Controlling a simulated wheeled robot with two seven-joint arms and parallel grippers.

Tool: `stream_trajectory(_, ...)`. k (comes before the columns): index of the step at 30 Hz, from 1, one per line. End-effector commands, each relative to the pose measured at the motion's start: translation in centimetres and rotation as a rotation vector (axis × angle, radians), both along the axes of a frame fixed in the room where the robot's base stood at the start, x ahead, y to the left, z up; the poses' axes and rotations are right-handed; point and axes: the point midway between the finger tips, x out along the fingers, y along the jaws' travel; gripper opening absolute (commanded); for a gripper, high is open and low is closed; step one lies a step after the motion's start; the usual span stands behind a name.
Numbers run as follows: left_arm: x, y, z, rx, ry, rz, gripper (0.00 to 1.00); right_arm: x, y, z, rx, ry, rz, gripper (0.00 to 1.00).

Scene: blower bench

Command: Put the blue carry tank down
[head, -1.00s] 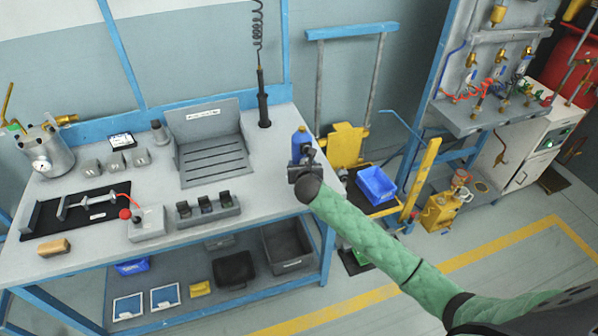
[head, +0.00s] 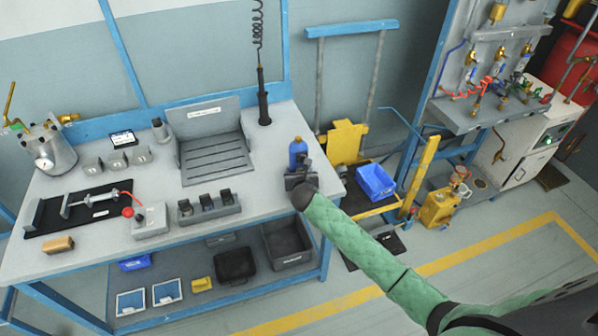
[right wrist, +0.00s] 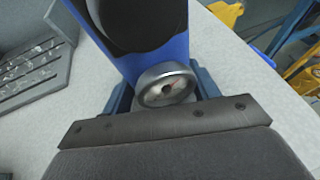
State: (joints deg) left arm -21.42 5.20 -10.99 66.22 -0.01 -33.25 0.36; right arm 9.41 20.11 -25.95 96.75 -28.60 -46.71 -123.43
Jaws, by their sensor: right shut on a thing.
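The blue carry tank (head: 297,150) is upright at the right end of the workbench (head: 262,206) in the head view. My right gripper (head: 298,172) is shut on it from the front. In the right wrist view the blue tank (right wrist: 176,55) fills the top middle, with a round gauge (right wrist: 166,86) facing me and a black part across it. The tank's base is hidden, so I cannot tell whether it touches the bench top. My left gripper is not in view.
A yellow cart with a blue bin (head: 375,183) stands beyond the bench's right edge. Bare bench top lies between tray and tank.

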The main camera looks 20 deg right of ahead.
Motion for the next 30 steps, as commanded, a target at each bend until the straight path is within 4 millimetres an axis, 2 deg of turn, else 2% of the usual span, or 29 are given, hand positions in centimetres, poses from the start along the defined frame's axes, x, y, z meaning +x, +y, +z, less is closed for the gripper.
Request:
stream_trajectory(1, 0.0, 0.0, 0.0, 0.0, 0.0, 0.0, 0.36, 0.0, 0.0, 0.0, -0.001, 0.0, 0.0, 0.64)
stream_trajectory(4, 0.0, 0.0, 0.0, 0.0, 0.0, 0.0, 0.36, 0.0, 0.0, 0.0, 0.0, 0.0, 0.0, 0.82)
stream_trajectory(16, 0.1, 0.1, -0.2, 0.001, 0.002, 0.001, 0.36, -0.4, 0.0, 0.2, 0.0, 0.001, 0.0, 0.82)
stream_trajectory(19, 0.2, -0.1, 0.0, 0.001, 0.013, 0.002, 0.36, -1.6, 0.3, 0.6, -0.001, 0.0, 0.001, 0.82)
stream_trajectory(21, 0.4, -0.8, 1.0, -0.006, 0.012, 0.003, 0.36, -2.7, 0.5, 1.0, -0.001, 0.0, 0.001, 0.82)
stream_trajectory(30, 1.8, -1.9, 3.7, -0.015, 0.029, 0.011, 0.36, -7.9, 1.5, 3.2, -0.001, 0.0, 0.001, 0.82)
